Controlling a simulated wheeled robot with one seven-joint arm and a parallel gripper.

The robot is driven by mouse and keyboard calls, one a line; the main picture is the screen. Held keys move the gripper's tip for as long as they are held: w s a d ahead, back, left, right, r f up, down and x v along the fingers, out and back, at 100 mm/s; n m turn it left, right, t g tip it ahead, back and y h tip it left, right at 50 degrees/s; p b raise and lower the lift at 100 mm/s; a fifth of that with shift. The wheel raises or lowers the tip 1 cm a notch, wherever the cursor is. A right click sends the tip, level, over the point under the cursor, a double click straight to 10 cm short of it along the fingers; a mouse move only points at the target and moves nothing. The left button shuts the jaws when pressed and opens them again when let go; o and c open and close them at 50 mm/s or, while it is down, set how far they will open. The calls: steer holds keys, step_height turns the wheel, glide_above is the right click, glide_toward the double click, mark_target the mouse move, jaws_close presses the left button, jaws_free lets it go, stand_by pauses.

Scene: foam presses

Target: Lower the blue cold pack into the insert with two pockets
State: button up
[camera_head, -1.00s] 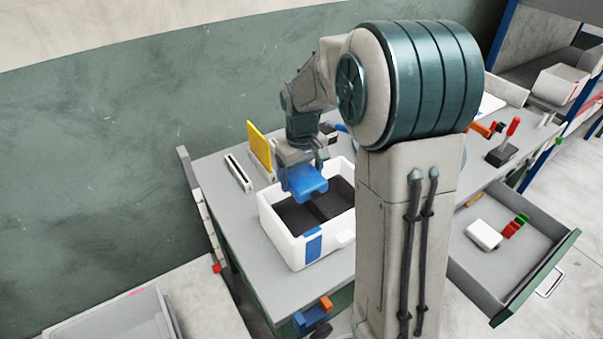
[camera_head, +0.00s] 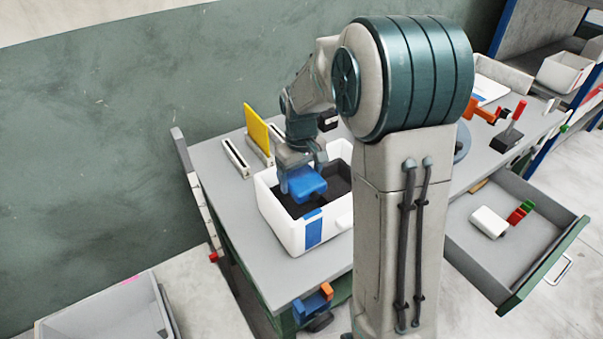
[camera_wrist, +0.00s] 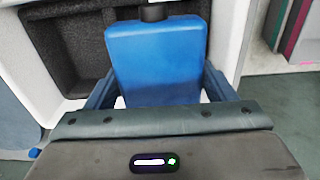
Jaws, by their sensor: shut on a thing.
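The blue cold pack (camera_head: 304,185) is held by my gripper (camera_head: 300,160) over the white box. In the wrist view the cold pack (camera_wrist: 157,62) sits between the two fingers of my gripper (camera_wrist: 157,88). The white box (camera_head: 283,232) has a blue patch on its front wall. Inside it lies the black insert (camera_head: 338,176); one dark recess of the insert (camera_wrist: 65,45) shows left of the pack in the wrist view. The pack and my arm hide part of the insert. I cannot tell whether the pack touches the insert.
A yellow panel (camera_head: 256,128) stands behind the box, near a slim white slotted piece (camera_head: 235,158). At right, an open drawer (camera_head: 540,255) holds a white block (camera_head: 488,222) and red and green pieces. Grey table top is free left of the box.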

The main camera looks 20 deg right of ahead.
steer(key=shift+f+b, duration=1.45)
steer(key=shift+f, duration=0.8)
steer(key=o, duration=1.2)
step_height(320, 180, up, 14)
steer(key=shift+f, duration=0.1)
steer(key=s+f+m+t, duration=0.1)
steer(key=s+f+m, duration=0.1)
steer(key=s, duration=0.8)
steer(key=s+f+m+t, duration=0.1)
steer(key=s+f+t, duration=0.1)
steer(key=s, duration=0.8)
steer(key=shift+s+m, duration=0.4)
